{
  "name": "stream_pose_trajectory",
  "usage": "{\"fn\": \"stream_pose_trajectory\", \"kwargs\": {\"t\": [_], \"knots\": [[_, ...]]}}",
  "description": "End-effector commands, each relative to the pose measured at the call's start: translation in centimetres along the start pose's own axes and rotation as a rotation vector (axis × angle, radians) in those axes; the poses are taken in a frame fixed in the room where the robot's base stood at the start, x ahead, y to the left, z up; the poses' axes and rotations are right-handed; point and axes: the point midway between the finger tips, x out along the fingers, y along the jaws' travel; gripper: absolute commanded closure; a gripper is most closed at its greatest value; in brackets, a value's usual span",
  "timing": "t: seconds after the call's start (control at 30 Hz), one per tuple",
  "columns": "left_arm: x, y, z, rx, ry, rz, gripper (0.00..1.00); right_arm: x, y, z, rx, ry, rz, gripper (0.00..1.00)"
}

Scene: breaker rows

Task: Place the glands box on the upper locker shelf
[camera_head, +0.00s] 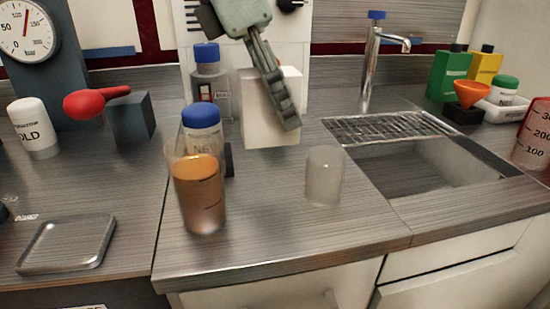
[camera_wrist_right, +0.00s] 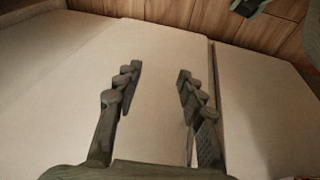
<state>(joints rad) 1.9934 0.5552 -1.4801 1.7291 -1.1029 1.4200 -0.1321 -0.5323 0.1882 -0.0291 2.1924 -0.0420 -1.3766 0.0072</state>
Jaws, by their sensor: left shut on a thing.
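A plain white box (camera_head: 256,125) is in the middle of the head view, in front of the back panel. No label shows on it, so I cannot tell whether it is the glands box. My left gripper (camera_head: 284,115) comes down from the top and is shut on this box. One dark jointed finger lies across its front; the other is hidden. I cannot tell whether the box touches the bench. My right gripper (camera_wrist_right: 158,76) is open and empty in the right wrist view, above pale flat panels (camera_wrist_right: 154,50). No locker shelf is recognisable.
A cup of brown liquid (camera_head: 198,200), blue-capped bottles (camera_head: 202,145) and a clear beaker (camera_head: 324,178) stand near the box. A sink (camera_head: 425,168) with a tap (camera_head: 371,65) is to the right. A metal tray (camera_head: 66,243) lies at left. The front bench middle is clear.

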Motion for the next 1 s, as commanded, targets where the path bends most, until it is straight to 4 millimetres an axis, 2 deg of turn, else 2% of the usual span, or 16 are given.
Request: {"fn": "stream_pose_trajectory", "kwargs": {"t": [0.13, 0.37, 0.6, 1.0], "knots": [[2.5, 0.0, -1.2, -0.002, 0.001, -0.001, 0.92, 0.0, -0.1, 0.4, -0.001, -0.009, -0.001, 0.6], [4.3, 0.0, -1.9, -0.002, -0.001, -0.001, 0.92, 0.0, -0.1, 0.6, -0.002, -0.01, -0.002, 0.6], [7.1, 0.0, -3.0, -0.002, -0.001, -0.001, 0.92, 0.1, -0.2, 0.3, 0.001, -0.003, -0.005, 0.6], [7.5, 0.0, -3.1, -0.001, -0.002, 0.0, 0.92, 0.1, -0.3, -0.2, 0.007, 0.002, -0.005, 0.6]]}}
